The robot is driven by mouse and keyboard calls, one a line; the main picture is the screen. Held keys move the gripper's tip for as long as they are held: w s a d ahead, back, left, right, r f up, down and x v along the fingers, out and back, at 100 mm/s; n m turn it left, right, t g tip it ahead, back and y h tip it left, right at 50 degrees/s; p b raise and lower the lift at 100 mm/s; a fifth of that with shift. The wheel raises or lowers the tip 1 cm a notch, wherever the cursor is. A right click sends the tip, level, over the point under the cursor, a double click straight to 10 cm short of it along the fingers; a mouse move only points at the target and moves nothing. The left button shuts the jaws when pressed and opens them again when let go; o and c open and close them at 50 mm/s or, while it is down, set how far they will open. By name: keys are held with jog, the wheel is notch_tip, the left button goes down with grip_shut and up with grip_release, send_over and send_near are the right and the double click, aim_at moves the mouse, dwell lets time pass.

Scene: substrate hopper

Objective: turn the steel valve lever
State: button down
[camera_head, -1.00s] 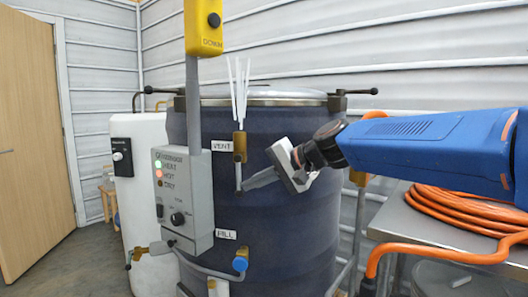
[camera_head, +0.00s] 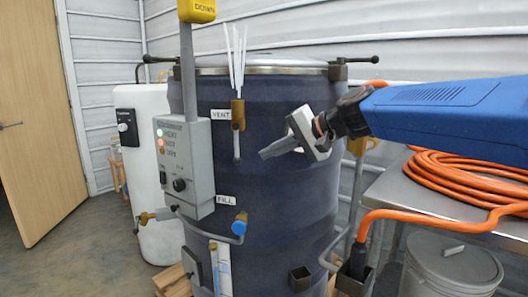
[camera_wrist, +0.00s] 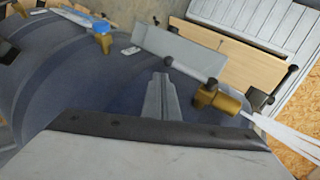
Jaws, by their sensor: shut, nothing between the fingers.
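The steel valve lever (camera_head: 236,145) hangs straight down from the brass vent valve (camera_head: 238,113), beside the VENT label on the dark blue tank. In the wrist view a thin lever with a dark tip (camera_wrist: 186,70) reaches left from the brass valve (camera_wrist: 218,101). My gripper (camera_head: 264,153) is shut and empty, its fingers pointing left. In the head view its tips are a short way right of the lever's lower end, with a visible gap. In the wrist view the shut fingers (camera_wrist: 160,82) lie left of the valve. Depth between fingers and lever is hard to judge.
A grey control box (camera_head: 184,165) on a post stands left of the lever. A blue-handled fill valve (camera_head: 240,224) is lower on the tank (camera_head: 290,215). An orange hose (camera_head: 465,188) lies on a metal table (camera_head: 395,200) at right. White strips (camera_head: 237,60) rise above the vent valve.

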jog(key=s+d+r, duration=0.1)
jog(key=s+d, duration=0.2)
jog(key=d, duration=0.4)
jog(key=shift+s+r, duration=0.15)
jog(key=shift+r, duration=0.05)
dwell(1.1)
jog(key=s+d+f+n+h, duration=0.1)
jog(key=s+d+f+h, duration=0.4)
jog(key=s+d+f, duration=0.6)
jog(key=s+d+f+n+g+h, duration=0.1)
jog(key=s+d+f+h, duration=0.4)
jog(key=s+d+f, duration=0.7)
jog(key=s+f+n, duration=0.1)
jog(key=s+f, duration=0.2)
jog(key=f, duration=0.3)
jog(key=shift+s+d+f+h, duration=0.15)
jog(key=shift+s+d+h, duration=0.1)
jog(key=shift+h, duration=0.15)
